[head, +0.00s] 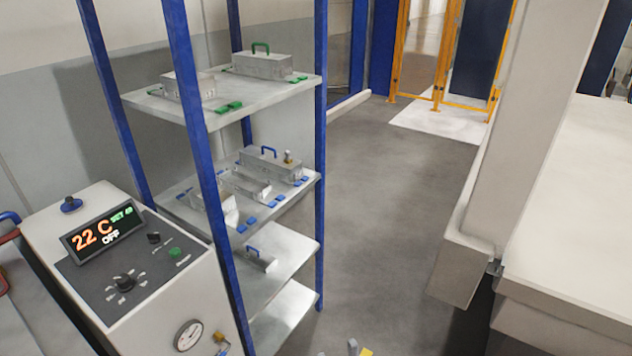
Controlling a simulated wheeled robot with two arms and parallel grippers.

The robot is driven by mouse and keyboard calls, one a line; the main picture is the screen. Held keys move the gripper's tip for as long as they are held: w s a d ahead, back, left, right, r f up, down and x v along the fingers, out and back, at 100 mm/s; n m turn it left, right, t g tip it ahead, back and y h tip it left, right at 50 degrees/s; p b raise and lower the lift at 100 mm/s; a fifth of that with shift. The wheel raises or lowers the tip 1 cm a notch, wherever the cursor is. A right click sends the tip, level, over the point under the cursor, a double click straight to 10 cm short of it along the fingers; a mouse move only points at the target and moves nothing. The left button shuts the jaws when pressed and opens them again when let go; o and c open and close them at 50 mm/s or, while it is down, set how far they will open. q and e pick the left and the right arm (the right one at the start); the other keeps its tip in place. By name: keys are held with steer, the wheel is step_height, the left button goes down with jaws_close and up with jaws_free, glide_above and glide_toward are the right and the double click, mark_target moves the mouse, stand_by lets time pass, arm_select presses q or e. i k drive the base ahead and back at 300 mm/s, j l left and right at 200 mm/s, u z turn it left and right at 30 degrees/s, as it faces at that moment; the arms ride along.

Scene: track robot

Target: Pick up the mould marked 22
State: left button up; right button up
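Grey metal box-shaped moulds stand on a blue-posted rack. On the top shelf (225,105) are a mould with a green handle (262,66) and another grey mould (188,86) to its left, partly behind a post. The middle shelf holds a mould with a blue handle and a small brass fitting (270,166), a lower open-looking one (245,186) and one partly behind the post (205,198). A lower shelf holds a small mould with a blue handle (260,261). I cannot read a number on any mould. Neither gripper is recognisable in view.
A control unit (115,255) with a display reading "22 C" and "OFF" stands left of the rack. Grey floor (390,220) is clear to the rack's right. A pale machine or bench (575,220) bounds the right. A small grey tip and yellow patch at the bottom edge are unclear.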

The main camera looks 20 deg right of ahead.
mark_target(262, 192)
steer(key=z, duration=0.25)
steer(key=l+u, duration=0.1)
steer(key=u, duration=0.65)
steer(key=i+l+u, duration=0.1)
steer(key=l+u, duration=0.85)
steer(key=l, duration=0.15)
